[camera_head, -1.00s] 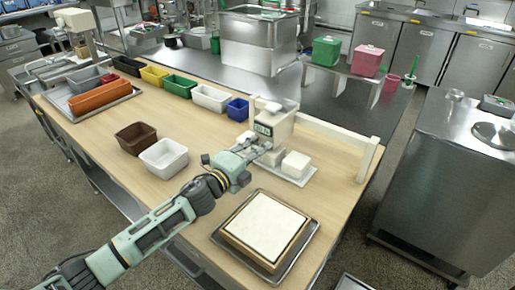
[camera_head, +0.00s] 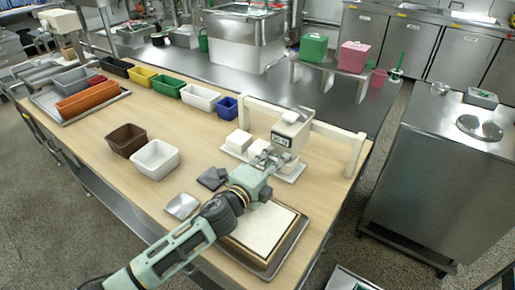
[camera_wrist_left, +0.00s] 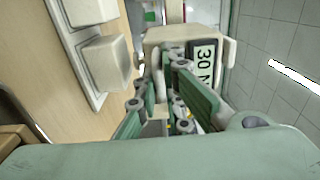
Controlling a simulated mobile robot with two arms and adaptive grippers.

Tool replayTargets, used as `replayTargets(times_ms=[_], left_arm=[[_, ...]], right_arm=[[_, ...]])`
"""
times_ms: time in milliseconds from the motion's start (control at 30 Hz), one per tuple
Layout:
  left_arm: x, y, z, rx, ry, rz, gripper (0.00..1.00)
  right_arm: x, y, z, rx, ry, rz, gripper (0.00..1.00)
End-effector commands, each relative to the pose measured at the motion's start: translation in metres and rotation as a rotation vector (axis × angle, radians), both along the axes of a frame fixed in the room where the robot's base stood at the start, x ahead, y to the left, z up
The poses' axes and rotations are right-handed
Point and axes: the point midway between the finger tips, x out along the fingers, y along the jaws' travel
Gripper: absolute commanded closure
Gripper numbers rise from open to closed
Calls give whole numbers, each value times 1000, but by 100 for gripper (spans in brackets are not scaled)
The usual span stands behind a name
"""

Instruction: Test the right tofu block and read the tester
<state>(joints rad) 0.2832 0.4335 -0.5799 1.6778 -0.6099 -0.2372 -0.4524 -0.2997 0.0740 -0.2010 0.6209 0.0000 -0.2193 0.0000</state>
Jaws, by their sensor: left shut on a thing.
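The tester (camera_head: 292,130) is an off-white box with a small dark-rimmed display; it also shows in the left wrist view (camera_wrist_left: 180,38). My left gripper (camera_head: 266,160) is shut on it and holds it over the right part of a white board (camera_head: 290,179). In the left wrist view, the left gripper's fingers (camera_wrist_left: 172,100) close on the tester, and the sideways display (camera_wrist_left: 204,62) shows "30 N", partly cut by a finger. White tofu blocks (camera_head: 238,141) stand on the left part of the board and in the wrist view (camera_wrist_left: 106,62). The right tofu block is hidden behind gripper and tester.
A framed white slab (camera_head: 262,228) on a metal tray lies in front, partly under my arm. Two grey pieces (camera_head: 212,178) lie left of it. Brown (camera_head: 126,139) and white bins (camera_head: 155,158) stand left. A white rail (camera_head: 330,130) bounds the right.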

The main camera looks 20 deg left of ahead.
Motion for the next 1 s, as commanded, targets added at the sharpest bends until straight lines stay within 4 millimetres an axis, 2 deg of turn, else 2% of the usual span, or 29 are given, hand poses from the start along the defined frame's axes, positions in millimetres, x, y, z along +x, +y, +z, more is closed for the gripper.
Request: replayTargets(times_ms=[33,367,400,567,867,1000], left_arm=[[-2,0,-6,3,12,9,100],[-1,0,-7,8,12,17,100],[-1,0,-7,8,12,17,89],[-1,0,-6,7,10,15,75],[-1,-1,-2,5,3,12,75],[-11,3,-2,5,3,13,75]], right_arm=[[0,0,1,0,0,0,60],[0,-2,0,-2,1,1,60],[0,-2,0,-3,0,1,60],[0,-4,0,-5,1,1,60],[-1,-9,0,-11,3,1,60],[-1,-8,0,-10,2,1,60]])
